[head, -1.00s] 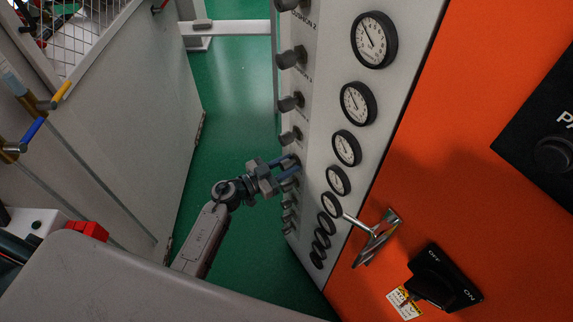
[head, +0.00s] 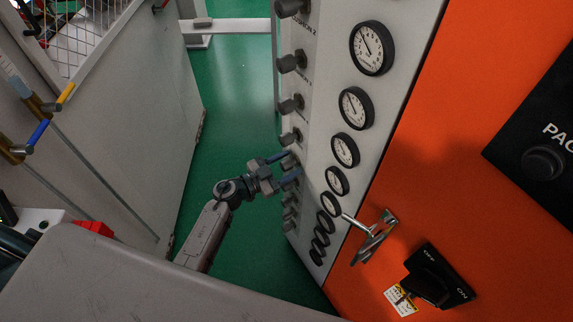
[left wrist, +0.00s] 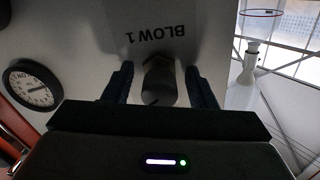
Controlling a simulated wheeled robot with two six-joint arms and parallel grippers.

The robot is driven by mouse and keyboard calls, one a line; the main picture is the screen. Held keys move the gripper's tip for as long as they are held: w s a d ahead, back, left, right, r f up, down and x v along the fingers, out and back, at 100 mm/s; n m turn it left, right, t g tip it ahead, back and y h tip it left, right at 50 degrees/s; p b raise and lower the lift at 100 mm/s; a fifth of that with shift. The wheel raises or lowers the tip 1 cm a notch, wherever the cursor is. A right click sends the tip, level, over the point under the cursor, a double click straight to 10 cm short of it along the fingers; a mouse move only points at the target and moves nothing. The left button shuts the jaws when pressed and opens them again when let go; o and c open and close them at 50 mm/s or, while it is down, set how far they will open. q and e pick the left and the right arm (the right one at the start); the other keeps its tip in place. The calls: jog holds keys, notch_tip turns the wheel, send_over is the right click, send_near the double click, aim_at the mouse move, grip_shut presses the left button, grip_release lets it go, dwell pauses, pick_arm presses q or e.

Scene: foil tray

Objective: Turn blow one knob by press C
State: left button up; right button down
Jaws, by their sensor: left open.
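The blow one knob (left wrist: 160,82) is a dark grey cylinder on the pale panel in the left wrist view, with the label "BLOW 1" (left wrist: 156,33) beside it, upside down. My left gripper (left wrist: 160,88) is open, with one finger on each side of the knob. Small gaps seem to show between fingers and knob; I cannot tell if either touches. In the head view my left gripper (head: 286,168) is at the column of knobs, and its blue fingers partly hide the knob there. My right gripper is not in view.
Several grey knobs (head: 290,104) and round gauges (head: 345,150) run down the panel. An orange cabinet face (head: 420,205) with a metal handle (head: 377,236) and an ON/OFF switch (head: 436,280) is to the right. Green floor (head: 228,110) is clear beside the arm.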

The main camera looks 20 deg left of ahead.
pick_arm(q)
jog(key=b+v, duration=0.2)
jog(key=v, duration=0.8)
jog(key=shift+s+a, duration=0.2)
jog(key=shift+s, duration=0.1)
dwell(2.1)
jog(key=s+a+f+n+g+y, duration=0.1)
jog(key=s+a+f+n+y, duration=0.25)
jog(key=f, duration=0.65)
jog(key=s+a+f+n+y, duration=0.2)
jog(key=s+a+f+y, duration=0.15)
jog(key=f, duration=0.65)
jog(key=s+a+f+n+g+y, duration=0.1)
jog(key=s+a+f+n+y, duration=0.2)
jog(key=f, duration=0.7)
jog(key=s+f+g+y, duration=0.1)
jog(key=s+f+g, duration=0.2)
jog(key=s+f, duration=0.3)
jog(key=s+d+f+n+g, duration=0.1)
jog(key=s+f+g, duration=0.3)
jog(key=s, duration=1.1)
jog(key=s+d+f+n+g+y, duration=0.1)
jog(key=s+f+g, duration=0.2)
jog(key=s+f, duration=0.6)
jog(key=shift+s+y, duration=0.3)
jog(key=shift+s, duration=0.4)
